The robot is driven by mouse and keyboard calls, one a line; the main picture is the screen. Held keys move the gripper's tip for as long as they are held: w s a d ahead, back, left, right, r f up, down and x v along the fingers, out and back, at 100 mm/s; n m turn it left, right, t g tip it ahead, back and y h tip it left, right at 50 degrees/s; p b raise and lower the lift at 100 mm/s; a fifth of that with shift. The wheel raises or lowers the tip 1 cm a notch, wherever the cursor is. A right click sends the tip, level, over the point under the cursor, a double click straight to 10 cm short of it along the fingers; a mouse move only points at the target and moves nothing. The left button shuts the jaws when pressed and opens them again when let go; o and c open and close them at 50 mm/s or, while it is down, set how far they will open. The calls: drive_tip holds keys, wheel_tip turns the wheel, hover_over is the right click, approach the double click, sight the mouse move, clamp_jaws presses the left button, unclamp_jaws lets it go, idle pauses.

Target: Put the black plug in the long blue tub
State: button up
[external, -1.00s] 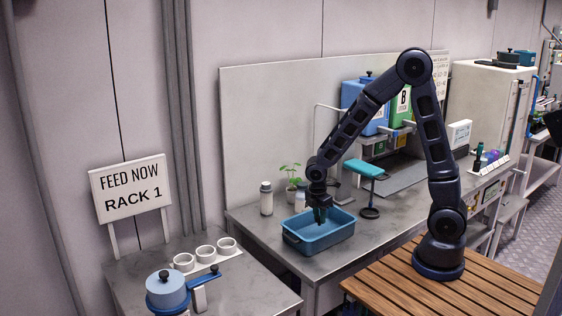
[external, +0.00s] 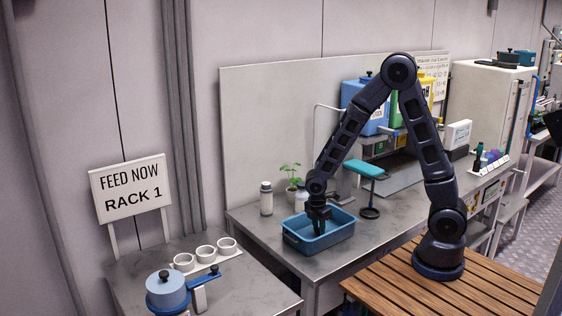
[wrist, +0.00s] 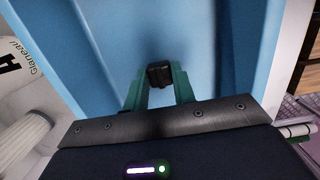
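The long blue tub (external: 338,239) stands on the grey bench near its front left end. My gripper (external: 318,232) points down inside the tub's rim. In the wrist view the tub (wrist: 217,45) fills most of the picture under my gripper (wrist: 160,82). The small black plug (wrist: 160,73) sits between the two green fingertips, which appear to be against its sides. The wrist view does not clearly show whether the plug touches the tub floor. The plug cannot be made out in the external view.
A white-capped bottle (external: 266,198) and a potted plant (external: 291,185) stand behind the tub. A teal-topped stand (external: 366,170) is to its right. A lower table at left holds a blue pot (external: 166,292) and several white cups (external: 205,253).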

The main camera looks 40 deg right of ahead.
drive_tip(key=o, duration=0.4)
drive_tip(key=shift+c, duration=0.2)
wheel_tip(320, 180, up, 12)
drive_tip(key=a, duration=0.1)
drive_tip(key=shift+a+r, duration=0.15)
drive_tip(key=shift+r, duration=0.05)
drive_tip(key=s+d+r+m+t+y, duration=0.1)
drive_tip(key=s+d+r+m, duration=0.2)
drive_tip(key=d+r+m, duration=0.35)
drive_tip(key=s+d+r+m+t, duration=0.1)
drive_tip(key=s+d+r+m, duration=0.15)
drive_tip(key=d+r, duration=0.55)
drive_tip(key=s+d+r+m+t, duration=0.2)
drive_tip(key=s+d+r+m, duration=0.2)
drive_tip(key=s+d+m, duration=0.5)
drive_tip(key=shift+s+d+r+t, duration=0.3)
drive_tip(key=shift+s+d, duration=0.7)
drive_tip(key=shift+s, duration=0.3)
